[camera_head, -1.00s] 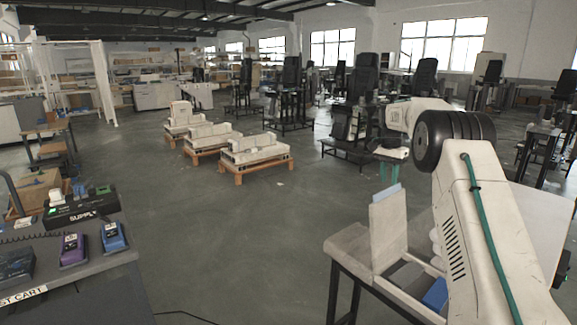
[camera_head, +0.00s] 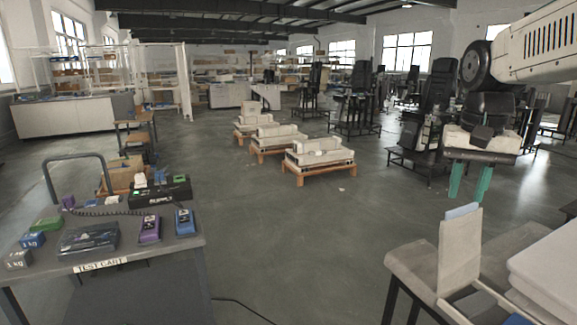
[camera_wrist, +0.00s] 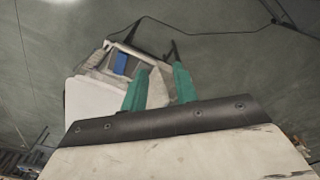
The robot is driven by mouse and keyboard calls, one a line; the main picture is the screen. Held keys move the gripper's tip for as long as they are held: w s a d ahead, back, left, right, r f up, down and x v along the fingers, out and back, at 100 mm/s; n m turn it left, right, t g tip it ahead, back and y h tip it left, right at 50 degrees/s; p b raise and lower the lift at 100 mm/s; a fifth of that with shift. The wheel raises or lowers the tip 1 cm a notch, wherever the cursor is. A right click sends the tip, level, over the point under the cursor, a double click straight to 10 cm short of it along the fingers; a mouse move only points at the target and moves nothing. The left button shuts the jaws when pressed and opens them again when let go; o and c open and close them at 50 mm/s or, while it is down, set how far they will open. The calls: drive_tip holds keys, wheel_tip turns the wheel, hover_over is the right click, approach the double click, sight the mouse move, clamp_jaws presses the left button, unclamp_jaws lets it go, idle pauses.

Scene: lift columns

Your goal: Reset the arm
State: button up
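My arm (camera_head: 540,45) reaches in from the upper right of the head view, with its wrist bent down. My gripper (camera_head: 470,184) hangs at the right with its two green fingers pointing down. The fingers are apart with nothing between them. The fingers touch nothing.
A grey test cart (camera_head: 185,252) with colored boxes stands at the left front. Loaded wooden pallets (camera_head: 320,168) stand mid-floor. Open floor lies between cart and stand.

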drive_tip(key=s+a+f+n, duration=0.2)
drive_tip(key=s+f, duration=0.3)
drive_tip(key=s, duration=0.6)
drive_tip(key=s+a+f+n, duration=0.2)
drive_tip(key=s+a+f, duration=0.2)
drive_tip(key=s, duration=0.6)
drive_tip(key=shift+s+f+n+t, duration=0.35)
drive_tip(key=shift+f+n+t, duration=0.05)
drive_tip(key=shift+f, duration=0.05)
drive_tip(key=shift+d, duration=0.1)
